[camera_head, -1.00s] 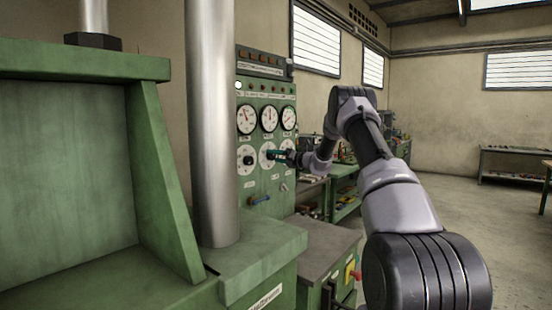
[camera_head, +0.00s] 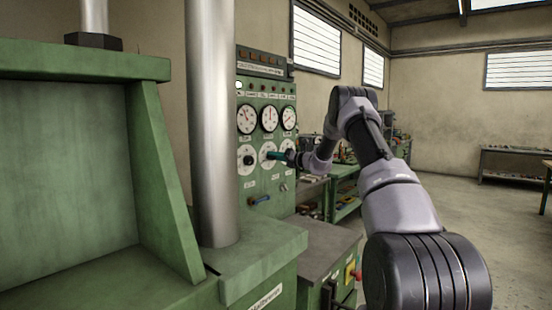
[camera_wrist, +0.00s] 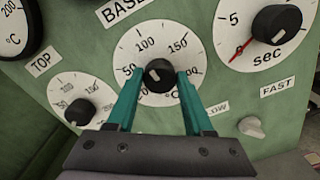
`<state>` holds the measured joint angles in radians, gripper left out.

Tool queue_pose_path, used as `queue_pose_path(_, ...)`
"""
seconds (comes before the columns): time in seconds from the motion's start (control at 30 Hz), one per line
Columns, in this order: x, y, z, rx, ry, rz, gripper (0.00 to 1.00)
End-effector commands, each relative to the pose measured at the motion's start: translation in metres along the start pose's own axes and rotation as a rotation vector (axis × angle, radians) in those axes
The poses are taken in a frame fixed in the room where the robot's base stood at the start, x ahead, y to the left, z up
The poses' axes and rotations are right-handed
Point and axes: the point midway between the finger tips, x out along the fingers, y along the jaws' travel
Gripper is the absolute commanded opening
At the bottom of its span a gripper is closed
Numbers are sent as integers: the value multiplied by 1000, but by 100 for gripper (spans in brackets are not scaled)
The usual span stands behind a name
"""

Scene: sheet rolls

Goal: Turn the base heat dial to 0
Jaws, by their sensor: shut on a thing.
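The base heat dial is a round white face (camera_wrist: 142,47) under the BASE label, marked 50, 100, 150 and more in °C. At its centre is a black knob (camera_wrist: 160,73) with a small pale mark. My gripper (camera_wrist: 160,84) has its two teal fingers on either side of this knob and is shut on it. The knob's lower part and the low end of the scale are hidden by the fingers, so the exact setting cannot be read. In the head view the dial face (camera_head: 265,149) is small and partly covered by my gripper (camera_head: 274,156).
A TOP dial (camera_wrist: 80,111) sits to the left, and a seconds dial (camera_wrist: 278,24) with a red pointer to the upper right. A pale small knob (camera_wrist: 251,127) is at lower right. A steel column (camera_head: 211,120) and green press frame (camera_head: 160,170) stand at left.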

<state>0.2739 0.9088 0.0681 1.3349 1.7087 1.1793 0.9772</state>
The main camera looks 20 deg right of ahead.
Motion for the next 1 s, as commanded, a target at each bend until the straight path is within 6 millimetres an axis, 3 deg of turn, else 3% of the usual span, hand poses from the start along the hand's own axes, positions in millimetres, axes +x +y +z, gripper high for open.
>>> queue_pose_path(1.0, -1, 1, -2, -935, 0, 0, 0)
